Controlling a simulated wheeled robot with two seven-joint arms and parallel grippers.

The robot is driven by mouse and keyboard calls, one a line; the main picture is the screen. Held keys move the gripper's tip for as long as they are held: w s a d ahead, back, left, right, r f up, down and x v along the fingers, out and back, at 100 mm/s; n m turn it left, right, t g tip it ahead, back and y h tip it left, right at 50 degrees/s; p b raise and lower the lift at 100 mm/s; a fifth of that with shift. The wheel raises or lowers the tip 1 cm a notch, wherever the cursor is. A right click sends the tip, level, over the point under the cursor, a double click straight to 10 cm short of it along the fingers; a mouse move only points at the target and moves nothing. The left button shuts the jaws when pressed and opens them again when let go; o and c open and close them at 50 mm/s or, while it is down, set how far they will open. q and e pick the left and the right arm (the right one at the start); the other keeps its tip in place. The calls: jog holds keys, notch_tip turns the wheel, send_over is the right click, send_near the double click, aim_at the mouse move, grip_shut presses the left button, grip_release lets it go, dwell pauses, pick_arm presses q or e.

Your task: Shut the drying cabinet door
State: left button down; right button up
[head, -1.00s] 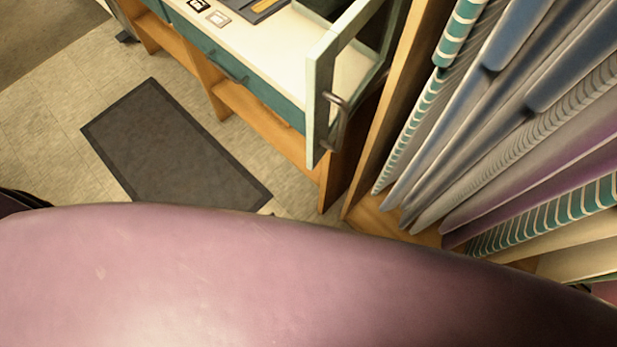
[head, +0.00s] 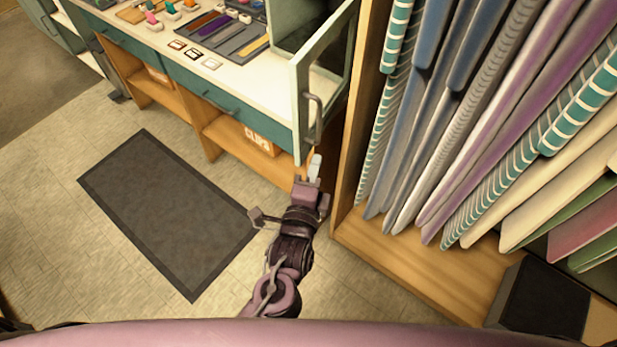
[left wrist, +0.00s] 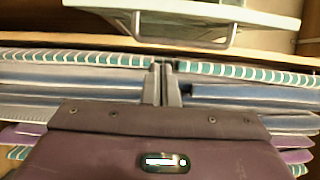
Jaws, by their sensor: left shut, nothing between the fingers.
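The drying cabinet door (head: 299,105) has a pale green frame around a clear pane. It stands open at the right end of the counter, swung out toward me. Its grey bar handle (head: 318,116) is on the side facing right. My left gripper (head: 315,166) is shut and empty, just below the door's lower corner and handle. In the left wrist view the shut fingers (left wrist: 161,82) point toward the pale door (left wrist: 240,13) and its handle (left wrist: 182,32), with a gap between. The cabinet's inside is mostly hidden. My right gripper is not in view.
The white counter (head: 235,74) holds small samples and trays. A dark mat (head: 168,210) lies on open floor at left. A black box (head: 545,300) sits at lower right.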

aim_at(302, 146)
pick_arm(q)
jog(key=w+a+p, duration=0.1)
jog(key=w, duration=0.1)
jog(key=w+a, duration=0.1)
jog(key=w, duration=0.1)
jog(key=w+p, duration=0.1)
jog(key=shift+w+a+p, duration=0.3)
jog(key=shift+w+a, duration=0.1)
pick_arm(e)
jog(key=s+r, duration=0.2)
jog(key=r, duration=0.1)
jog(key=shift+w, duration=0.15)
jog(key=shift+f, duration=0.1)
